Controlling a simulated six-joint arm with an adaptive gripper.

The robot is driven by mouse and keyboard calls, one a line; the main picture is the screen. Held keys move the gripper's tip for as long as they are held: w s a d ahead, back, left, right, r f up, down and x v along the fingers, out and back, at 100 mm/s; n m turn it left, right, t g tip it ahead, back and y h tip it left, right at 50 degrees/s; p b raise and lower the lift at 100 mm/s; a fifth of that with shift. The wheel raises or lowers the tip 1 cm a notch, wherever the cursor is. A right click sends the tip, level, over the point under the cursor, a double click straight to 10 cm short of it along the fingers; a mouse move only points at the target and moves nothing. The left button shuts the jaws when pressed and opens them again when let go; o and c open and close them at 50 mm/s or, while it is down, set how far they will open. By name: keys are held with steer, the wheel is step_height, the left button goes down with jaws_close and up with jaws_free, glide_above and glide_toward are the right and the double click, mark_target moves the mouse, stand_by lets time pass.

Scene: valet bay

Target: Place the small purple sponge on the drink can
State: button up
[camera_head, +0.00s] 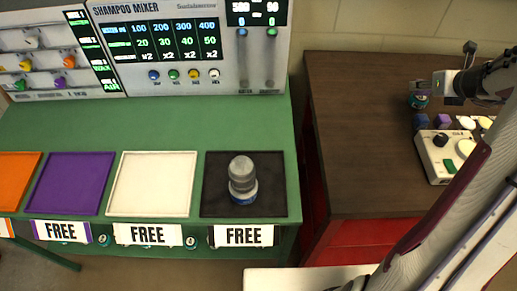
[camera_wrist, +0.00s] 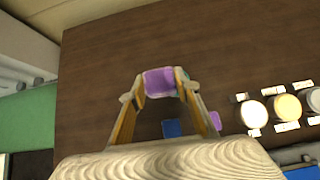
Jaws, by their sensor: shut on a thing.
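My gripper (camera_wrist: 161,76) is shut on a purple sponge (camera_wrist: 160,82), held between its two fingertips in the wrist view. In the head view my gripper (camera_head: 420,88) is at the far right, over the teal drink can (camera_head: 418,102) on the brown table. The can is mostly hidden under the sponge and fingers; a little teal shows beside the sponge in the wrist view (camera_wrist: 183,94). I cannot tell whether the sponge touches the can top. A second purple block (camera_head: 443,120) stands nearer the front, also at the right in the wrist view (camera_wrist: 215,121).
A blue block (camera_head: 421,121) is beside the second purple block. A white control box (camera_head: 440,155) and several round-topped pots (camera_wrist: 286,107) are close by. The brown table (camera_head: 355,120) is clear to the left. A grey bottle (camera_head: 243,178) stands on a black tray.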

steer(key=w+a+r+n+y, duration=0.1)
steer(key=w+a+r, duration=0.15)
steer(key=a, duration=0.45)
steer(key=w+a+r+n+y, duration=0.1)
steer(key=w+a+r+n, duration=0.1)
steer(key=a+r, duration=0.35)
steer(key=s+a+r+n+g+y, duration=0.1)
steer(key=s+a+n, duration=0.1)
steer(key=a, duration=0.7)
steer(key=s+a+r+n+y, duration=0.1)
steer(key=s+a+y, duration=0.1)
steer(key=a, duration=0.7)
steer(key=s+a+r+n+g+y, duration=0.15)
steer(key=s+a+n, duration=0.25)
steer(key=s+a, duration=0.8)
steer(key=s+a+f+n+g+y, duration=0.2)
steer(key=s+a+f+n+g, duration=0.1)
steer(key=s+a, duration=0.4)
steer(key=s, duration=0.3)
steer(key=shift+s+a+f+n, duration=0.3)
steer(key=shift+a+n, duration=0.1)
glide_above(245, 166)
steer(key=shift+f, duration=3.15)
